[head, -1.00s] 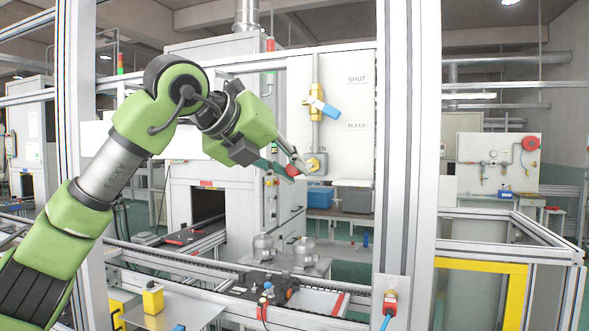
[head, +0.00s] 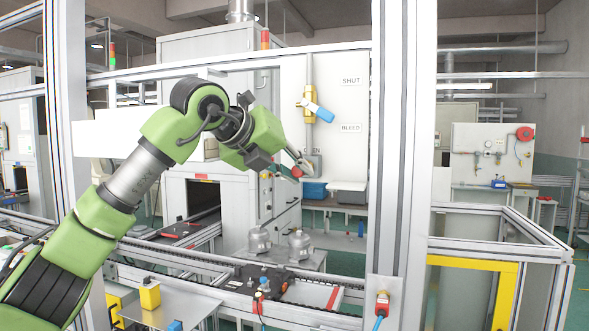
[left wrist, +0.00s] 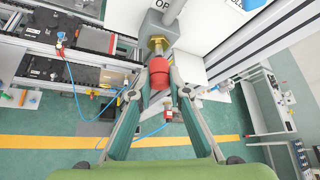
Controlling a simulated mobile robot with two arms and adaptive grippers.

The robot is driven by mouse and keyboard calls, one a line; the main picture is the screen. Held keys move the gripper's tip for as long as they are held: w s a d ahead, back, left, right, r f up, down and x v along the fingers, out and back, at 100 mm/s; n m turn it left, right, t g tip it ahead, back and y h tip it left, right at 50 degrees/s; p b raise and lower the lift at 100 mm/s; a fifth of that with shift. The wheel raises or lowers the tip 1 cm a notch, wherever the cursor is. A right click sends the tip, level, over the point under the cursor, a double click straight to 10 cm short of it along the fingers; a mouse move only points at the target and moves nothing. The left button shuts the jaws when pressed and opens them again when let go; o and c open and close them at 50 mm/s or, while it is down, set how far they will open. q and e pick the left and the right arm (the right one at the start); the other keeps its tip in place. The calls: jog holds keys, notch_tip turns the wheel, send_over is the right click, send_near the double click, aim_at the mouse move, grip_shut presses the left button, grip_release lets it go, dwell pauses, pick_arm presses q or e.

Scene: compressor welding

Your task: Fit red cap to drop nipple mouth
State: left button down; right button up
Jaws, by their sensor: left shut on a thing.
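My left gripper (head: 303,168) is shut on the red cap (left wrist: 160,75), which shows between its two fingers in the left wrist view. In the head view only a small red part of the cap (head: 297,172) shows at the fingers. The brass nipple (left wrist: 157,43) sticks out of a grey block (left wrist: 165,29), straight ahead of the cap in the wrist view. The cap is very close to the nipple mouth; I cannot tell whether they touch. In the head view the fingers hide the nipple, in front of the grey block (head: 314,160). My right gripper is not in view.
A brass valve with a blue handle (head: 318,110) sits on the pipe above the block, on the white panel (head: 347,105). An upright aluminium post (head: 401,150) stands right of the panel. A conveyor rail (head: 170,280) runs below, near grey compressor housings (head: 300,245).

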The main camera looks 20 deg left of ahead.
pick_arm(q)
jog(key=shift+w, duration=0.1)
jog(key=shift+w, duration=0.1)
jog(key=shift+w+r+p, duration=0.1)
jog(key=shift+w+p, duration=0.7)
jog(key=shift+w, duration=0.35)
jog(key=shift+w, duration=0.15)
dwell(0.3)
jog(key=c, duration=1.8)
grip_release()
jog(key=shift+c, duration=0.2)
